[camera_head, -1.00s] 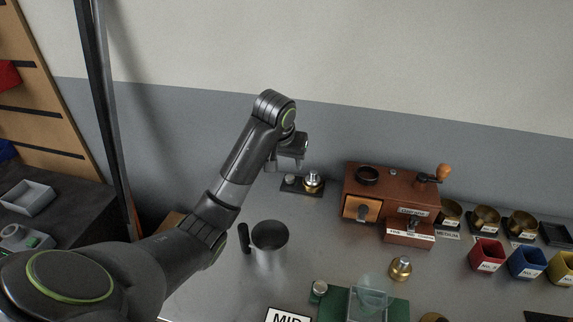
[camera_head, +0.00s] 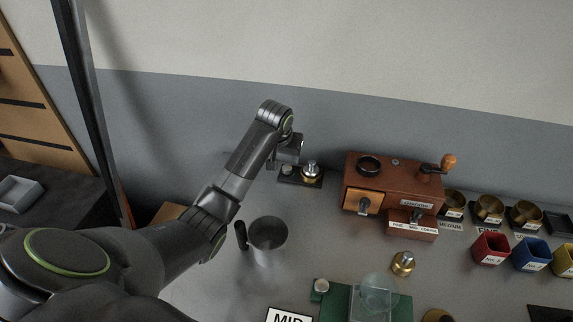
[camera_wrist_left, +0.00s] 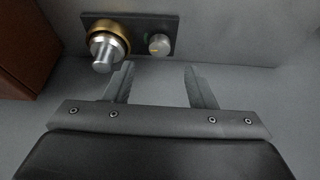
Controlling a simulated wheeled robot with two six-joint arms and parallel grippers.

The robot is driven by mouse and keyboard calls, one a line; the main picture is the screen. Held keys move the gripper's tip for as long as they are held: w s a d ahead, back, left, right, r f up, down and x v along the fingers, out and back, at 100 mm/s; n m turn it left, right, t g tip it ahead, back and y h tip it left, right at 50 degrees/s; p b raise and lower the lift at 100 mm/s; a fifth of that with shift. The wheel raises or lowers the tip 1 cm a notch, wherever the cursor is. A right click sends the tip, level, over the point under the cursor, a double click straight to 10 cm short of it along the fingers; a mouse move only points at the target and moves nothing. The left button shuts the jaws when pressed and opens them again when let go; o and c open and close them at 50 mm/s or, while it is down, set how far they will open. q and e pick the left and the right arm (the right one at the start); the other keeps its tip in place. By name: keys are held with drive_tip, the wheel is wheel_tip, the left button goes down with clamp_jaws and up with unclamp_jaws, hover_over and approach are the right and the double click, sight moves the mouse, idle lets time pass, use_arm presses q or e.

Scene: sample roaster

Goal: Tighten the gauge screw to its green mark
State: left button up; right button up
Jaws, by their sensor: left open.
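A small silver knob with a yellow line, which looks like the gauge screw (camera_wrist_left: 159,44), sits on a dark plate (camera_wrist_left: 138,22) in the left wrist view. A small green mark (camera_wrist_left: 146,37) shows at its upper left. Beside it on the plate stands a brass piece with a silver post (camera_wrist_left: 108,42). In the head view the screw (camera_head: 288,169) and plate (camera_head: 315,183) lie near the back wall. My left gripper (camera_head: 284,160) is beside the plate in that view. In the wrist view its open, empty fingers (camera_wrist_left: 158,72) point toward the screw, which appears beyond their tips. My right gripper is not visible.
A wooden grinder (camera_head: 420,184) stands right of the plate. A metal cup with a black handle (camera_head: 267,236) is in front of the plate. Brass cups (camera_head: 489,208), coloured bins (camera_head: 490,248) and a green tray (camera_head: 336,302) stand farther right and nearer.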

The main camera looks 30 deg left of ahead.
sight(287, 167)
use_arm(q)
drive_tip(key=x, duration=0.7)
drive_tip(key=shift+d, duration=0.1)
drive_tip(key=c, duration=1)
drive_tip(key=shift+o, duration=0.2)
drive_tip(key=shift+s+r+m+p, duration=0.1)
drive_tip(key=shift+r+m+p, duration=0.2)
drive_tip(key=shift+p, duration=0.1)
drive_tip(key=shift+f+h, duration=0.1)
drive_tip(key=shift+h, duration=0.2)
drive_tip(key=shift+f+m+p, duration=0.1)
drive_tip(key=shift+m+p, duration=0.2)
drive_tip(key=shift+m, duration=0.2)
drive_tip(key=o, duration=1)
drive_tip(key=shift+c, duration=0.2)
